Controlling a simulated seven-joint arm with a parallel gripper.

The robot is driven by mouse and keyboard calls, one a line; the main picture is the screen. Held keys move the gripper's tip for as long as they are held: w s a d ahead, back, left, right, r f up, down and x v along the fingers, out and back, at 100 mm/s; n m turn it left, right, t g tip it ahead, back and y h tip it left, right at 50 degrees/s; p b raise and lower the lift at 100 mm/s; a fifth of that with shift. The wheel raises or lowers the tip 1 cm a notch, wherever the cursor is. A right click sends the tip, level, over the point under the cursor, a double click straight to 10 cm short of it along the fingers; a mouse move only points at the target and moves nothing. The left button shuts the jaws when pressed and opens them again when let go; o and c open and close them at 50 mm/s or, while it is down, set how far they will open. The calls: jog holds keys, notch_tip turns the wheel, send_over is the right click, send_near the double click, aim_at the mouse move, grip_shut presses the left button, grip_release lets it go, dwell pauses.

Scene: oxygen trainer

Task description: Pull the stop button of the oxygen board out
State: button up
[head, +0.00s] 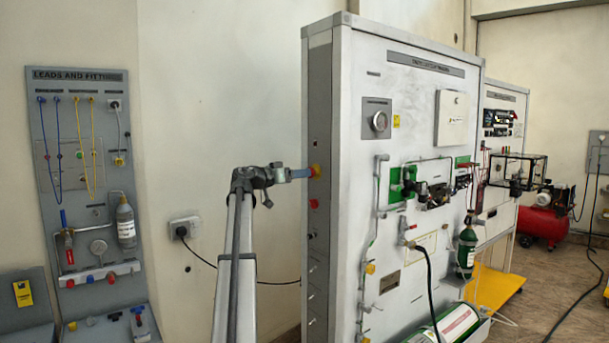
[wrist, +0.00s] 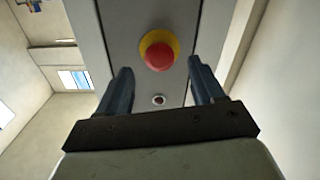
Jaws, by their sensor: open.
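The stop button is a red mushroom knob on a yellow collar, on the narrow grey side face of the oxygen board (head: 400,110). In the wrist view the stop button (wrist: 159,55) sits ahead of and between my two fingers, a little beyond their tips. My gripper (wrist: 160,70) is open and empty.
A small round metal fitting (wrist: 159,100) sits near the button on the same face. In the head view a red knob (head: 313,203) is lower on that face, with several small fittings below. A leads panel (head: 85,150) stands at the left wall, and a black cable (head: 240,283) hangs behind my arm.

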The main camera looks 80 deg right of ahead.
jog(key=shift+x, duration=1.6)
grip_shut()
